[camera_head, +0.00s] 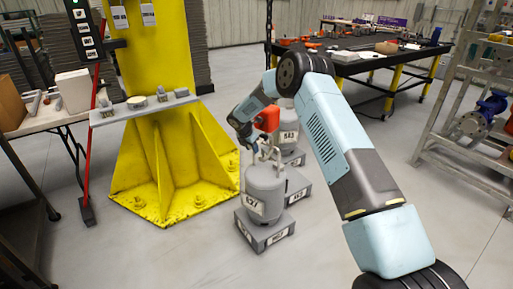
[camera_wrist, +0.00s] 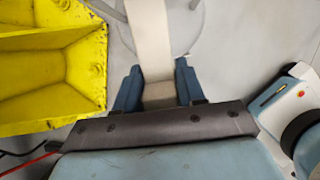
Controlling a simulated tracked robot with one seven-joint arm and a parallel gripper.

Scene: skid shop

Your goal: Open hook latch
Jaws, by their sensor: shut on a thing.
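My gripper (camera_head: 254,147) reaches in from behind, at the left of these parts. In the wrist view my gripper (camera_wrist: 158,88) has its two blue fingers on either side of a pale beige bar (camera_wrist: 152,45) and is shut on it. I cannot tell whether the bar is the latch or the hook. The latch's position is unclear.
A yellow column base (camera_head: 172,165) with a grey shelf (camera_head: 145,108) stands at the left. Another cylinder (camera_head: 289,132) stands behind the first on grey blocks (camera_head: 264,234). A black workbench (camera_head: 375,66) is at the back and a metal rack (camera_head: 455,130) at the right. The front floor is clear.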

